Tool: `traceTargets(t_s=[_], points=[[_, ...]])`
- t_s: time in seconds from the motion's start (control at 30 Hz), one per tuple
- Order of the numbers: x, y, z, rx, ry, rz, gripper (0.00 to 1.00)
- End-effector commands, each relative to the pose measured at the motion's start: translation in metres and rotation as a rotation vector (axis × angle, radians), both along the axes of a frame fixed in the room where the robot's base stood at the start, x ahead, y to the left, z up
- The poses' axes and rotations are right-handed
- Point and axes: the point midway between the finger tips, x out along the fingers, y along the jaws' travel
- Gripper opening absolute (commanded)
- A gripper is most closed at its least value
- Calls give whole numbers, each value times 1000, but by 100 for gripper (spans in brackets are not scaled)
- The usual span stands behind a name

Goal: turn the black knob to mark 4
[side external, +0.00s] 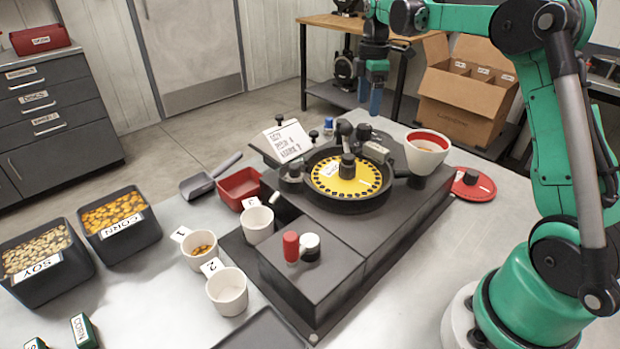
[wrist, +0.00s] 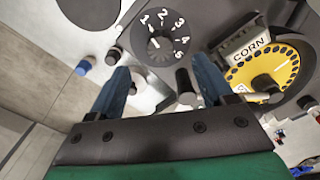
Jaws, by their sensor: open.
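The black knob (wrist: 160,47) sits in the middle of a dark round dial marked 1 to 5 in white, at the top centre of the wrist view. Its small white pointer line looks to be on the upper left, towards marks 1 and 2; the exact mark is hard to tell. My gripper (wrist: 160,72) is open and empty, its two blue fingers spread to either side below the dial. In the side external view my gripper (side external: 370,97) hangs above the back of the machine, fingers down, apart from it. I cannot clearly pick out the dial there.
A yellow seed plate (side external: 346,178) sits in front of the gripper, beside a white hopper cup (side external: 427,150) with a red rim. A sign (side external: 287,140) stands at left. A short black post (wrist: 186,88) and a blue-capped knob (wrist: 83,67) stand near my fingers.

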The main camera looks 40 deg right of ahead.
Motion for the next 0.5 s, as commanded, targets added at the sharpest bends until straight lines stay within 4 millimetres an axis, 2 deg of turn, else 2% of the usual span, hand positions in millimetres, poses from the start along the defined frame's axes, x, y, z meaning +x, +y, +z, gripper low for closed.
traceTargets(t_s=[0.5], points=[[0, 0, -57, -1, -1, -1, 74]])
